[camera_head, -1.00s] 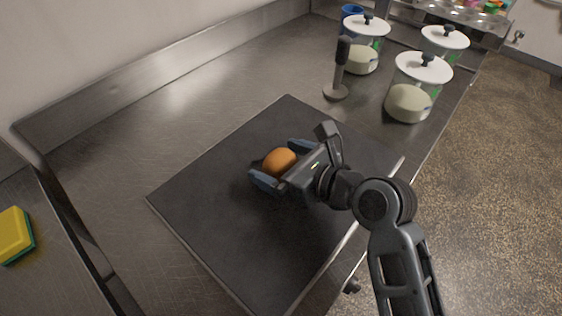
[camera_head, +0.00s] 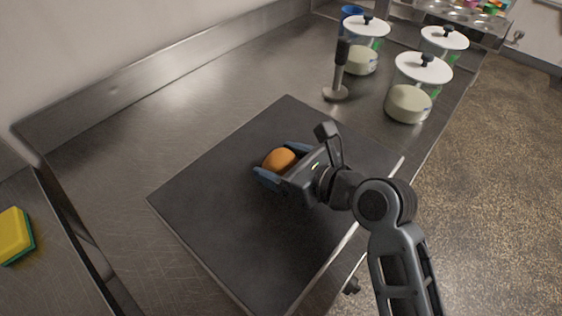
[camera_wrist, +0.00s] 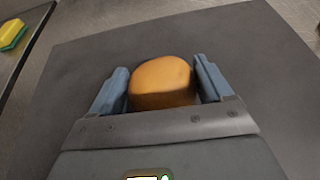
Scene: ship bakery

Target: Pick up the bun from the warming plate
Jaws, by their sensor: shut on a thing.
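The bun (camera_head: 279,160) is round and orange-brown. It is over the dark square warming plate (camera_head: 215,215) in the head view. My gripper (camera_head: 282,165) is shut on the bun, with one blue finger on each side of it. In the wrist view the bun (camera_wrist: 161,82) sits between the two fingers, close to the palm. I cannot tell whether its underside touches the plate.
Several lidded glass jars (camera_head: 408,103) and a grey tamper-like tool (camera_head: 340,75) stand beyond the plate. A yellow and green sponge (camera_head: 14,236) lies on a separate surface at the left.

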